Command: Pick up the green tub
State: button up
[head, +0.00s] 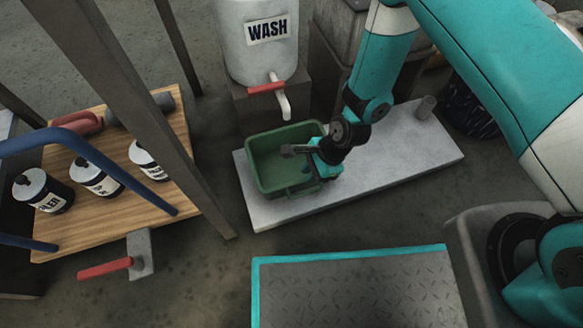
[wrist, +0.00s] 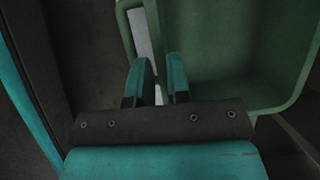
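The green tub (head: 268,160) is an open, empty rectangular container with a handle at its near side. It is over the left end of the pale slab (head: 380,165); whether its base touches the slab is hard to tell. My gripper (head: 309,152) is at the tub's right side, by its rim. In the wrist view the tub (wrist: 235,50) fills the upper right. The two teal fingers (wrist: 160,75) stand close together with a narrow gap, and the tub's edge runs between their tips. They look shut on it, though the contact itself is partly hidden.
A white WASH tank (head: 258,50) with a red-handled tap (head: 268,87) stands just behind the tub. A dark post (head: 150,110) and a wooden shelf (head: 100,215) with several cans are at left.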

aim_at(301, 185)
jog(key=b+x, duration=0.4)
jog(key=x, duration=0.1)
jog(key=shift+w+a+f+b, duration=0.1)
jog(key=shift+a+b, duration=0.1)
jog(key=shift+b, duration=0.1)
grip_shut()
